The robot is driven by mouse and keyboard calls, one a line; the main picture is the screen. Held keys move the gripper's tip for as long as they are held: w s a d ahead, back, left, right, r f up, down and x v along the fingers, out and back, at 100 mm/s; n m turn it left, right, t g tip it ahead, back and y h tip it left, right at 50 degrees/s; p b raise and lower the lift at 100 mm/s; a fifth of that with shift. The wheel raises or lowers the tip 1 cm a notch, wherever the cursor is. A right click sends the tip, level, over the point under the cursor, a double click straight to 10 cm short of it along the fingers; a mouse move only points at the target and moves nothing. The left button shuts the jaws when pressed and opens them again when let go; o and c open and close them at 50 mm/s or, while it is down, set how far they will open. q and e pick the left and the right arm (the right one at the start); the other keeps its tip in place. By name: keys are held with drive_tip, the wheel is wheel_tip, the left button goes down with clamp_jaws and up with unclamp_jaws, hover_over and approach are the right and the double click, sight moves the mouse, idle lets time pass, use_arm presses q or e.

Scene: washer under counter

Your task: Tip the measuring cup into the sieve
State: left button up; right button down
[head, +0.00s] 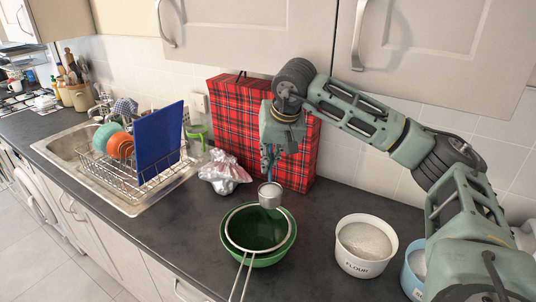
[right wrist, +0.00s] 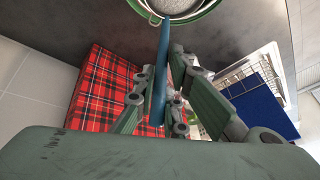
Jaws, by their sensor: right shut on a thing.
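The measuring cup (head: 270,196) is a small metal cup on a blue handle (right wrist: 160,75). My right gripper (head: 270,153) is shut on the handle, with a finger on each side of it in the right wrist view (right wrist: 168,78). The cup hangs below the gripper, over the far right part of the sieve, and looks roughly upright. Something pale shows in it. The sieve (head: 244,252) has a metal rim and a long handle pointing to the counter's front. It rests on a green bowl (head: 283,252), and its mesh looks empty. My left gripper is not in view.
A white flour tub (head: 346,262) stands right of the bowl, with a blue tub (head: 412,274) partly hidden by my arm. A red tartan bag (head: 232,115) stands behind. A crumpled plastic bag (head: 223,174) and a dish rack (head: 140,180) are to the left.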

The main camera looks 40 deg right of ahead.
use_arm(q)
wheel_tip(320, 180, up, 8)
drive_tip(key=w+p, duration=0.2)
drive_tip(key=p, duration=0.7)
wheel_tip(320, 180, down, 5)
drive_tip(key=b, duration=0.5)
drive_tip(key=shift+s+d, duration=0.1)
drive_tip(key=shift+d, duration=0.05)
use_arm(e)
drive_tip(key=w+a+f+n+g+h, duration=0.3)
drive_tip(key=a+f+g+h, duration=0.3)
drive_tip(key=h, duration=0.7)
drive_tip(key=shift+w+f+n+g, duration=0.3)
drive_tip(key=shift+w+f+g, duration=0.5)
drive_tip(key=shift+g, duration=0.4)
